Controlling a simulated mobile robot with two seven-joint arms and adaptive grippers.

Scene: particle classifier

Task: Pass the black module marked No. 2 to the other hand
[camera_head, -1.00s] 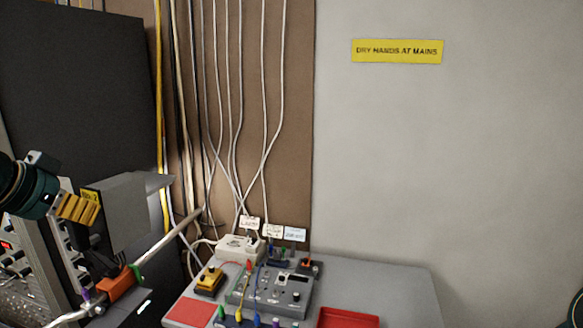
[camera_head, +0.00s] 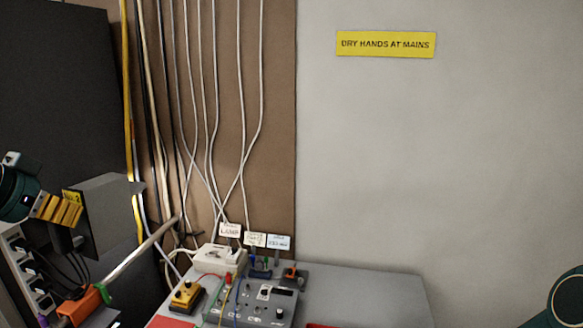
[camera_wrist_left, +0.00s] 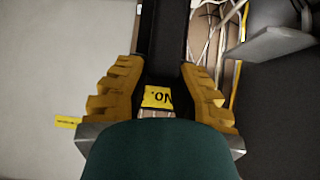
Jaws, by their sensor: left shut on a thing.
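The black module (camera_head: 72,196) carries a yellow label marked No. 2. It is in the left part of the head view, raised in front of the dark cabinet. My left gripper (camera_head: 60,209), with ribbed yellow fingers, is shut on it. In the left wrist view the yellow label, reading "NO.", shows on the module (camera_wrist_left: 158,97) between the two fingers (camera_wrist_left: 160,90). Most of the label is covered by my wrist. My right gripper is out of view.
A grey bench (camera_head: 365,293) stands below, with a grey control box (camera_head: 262,300), a yellow unit (camera_head: 187,296) and a white socket block (camera_head: 215,258). Cables hang on a brown board. An orange piece (camera_head: 85,305) is below my left gripper. The space before the wall is free.

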